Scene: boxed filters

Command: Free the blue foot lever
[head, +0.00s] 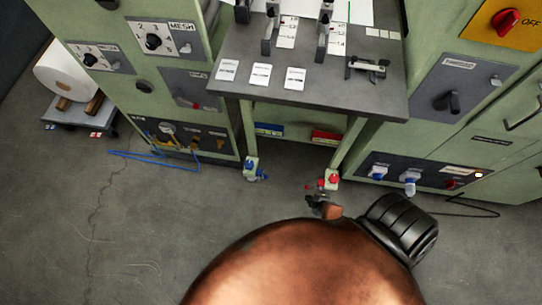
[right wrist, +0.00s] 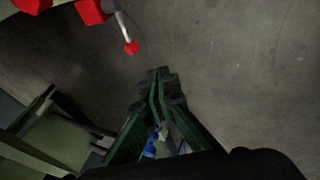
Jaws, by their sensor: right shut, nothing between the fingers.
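The blue foot lever (head: 251,167) sits low at the foot of the table's left front leg, with a white plate around its blue part. A red foot lever (head: 332,179) sits at the right leg. My right gripper (head: 315,201) is just below and left of the red lever, low over the floor and apart from the blue one. In the right wrist view its fingers (right wrist: 160,80) are closed together and empty. A blue part (right wrist: 150,149) shows partly hidden behind the fingers, and a red-tipped lever (right wrist: 130,47) shows at the top left. My left gripper is out of view.
The grey table (head: 310,88) stands between green cabinets, with cards and clamps on top. Blue and red labelled bins (head: 326,138) sit beneath. A blue cable (head: 155,160) lies on the floor at left, a black cable at right.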

